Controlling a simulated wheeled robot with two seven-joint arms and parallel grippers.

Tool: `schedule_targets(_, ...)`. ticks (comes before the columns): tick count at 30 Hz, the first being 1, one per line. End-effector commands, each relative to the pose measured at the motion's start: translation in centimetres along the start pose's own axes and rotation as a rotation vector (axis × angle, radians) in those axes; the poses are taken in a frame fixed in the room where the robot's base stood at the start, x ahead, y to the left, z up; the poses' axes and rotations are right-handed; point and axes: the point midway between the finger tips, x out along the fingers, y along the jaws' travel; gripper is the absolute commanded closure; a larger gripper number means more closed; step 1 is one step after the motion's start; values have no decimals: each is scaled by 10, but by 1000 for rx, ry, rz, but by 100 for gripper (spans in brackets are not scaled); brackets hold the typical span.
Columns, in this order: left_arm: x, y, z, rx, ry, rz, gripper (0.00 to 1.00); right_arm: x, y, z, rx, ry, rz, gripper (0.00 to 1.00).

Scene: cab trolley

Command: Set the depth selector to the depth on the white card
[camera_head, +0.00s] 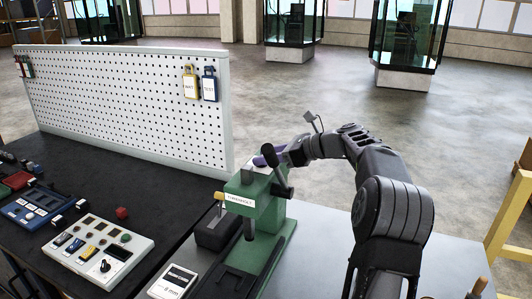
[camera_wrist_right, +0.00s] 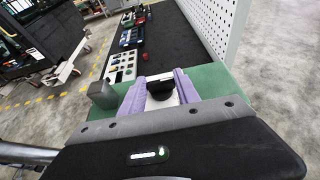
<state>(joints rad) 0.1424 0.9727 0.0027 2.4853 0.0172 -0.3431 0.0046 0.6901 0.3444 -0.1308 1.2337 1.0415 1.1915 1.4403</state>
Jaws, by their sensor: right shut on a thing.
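The green press (camera_head: 262,200) stands on the grey bench, with a white label on its front. My right gripper (camera_head: 264,158) reaches its top from the right. In the wrist view, the purple fingers of my right gripper (camera_wrist_right: 161,92) are closed around a black knob (camera_wrist_right: 160,87), which appears to be the depth selector, on a pale plate. The selector's scale and pointer cannot be read. My left gripper is out of view.
A black lever (camera_head: 281,180) stands on the press's right side, close below my right gripper. A control box (camera_head: 98,250) and several small devices lie on the dark mat at left. A white pegboard (camera_head: 130,105) with hanging tags stands behind.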

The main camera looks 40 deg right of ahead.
Motion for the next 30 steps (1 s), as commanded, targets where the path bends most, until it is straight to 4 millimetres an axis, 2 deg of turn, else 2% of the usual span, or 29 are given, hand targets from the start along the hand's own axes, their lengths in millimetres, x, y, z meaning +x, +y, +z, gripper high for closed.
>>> schedule_targets(2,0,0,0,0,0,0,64,0,0,0,-1,-1,-1,100)
schedule_targets(3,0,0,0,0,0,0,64,0,0,0,-1,-1,-1,59)
schedule_targets(10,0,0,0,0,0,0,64,0,0,0,0,-1,-1,40)
schedule_targets(20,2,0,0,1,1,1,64,-3,0,0,0,0,-2,40)
schedule_targets(25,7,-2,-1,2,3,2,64,-22,-1,-2,-1,0,-4,40)
schedule_targets(30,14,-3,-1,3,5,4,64,-50,0,-2,-1,0,-4,40)
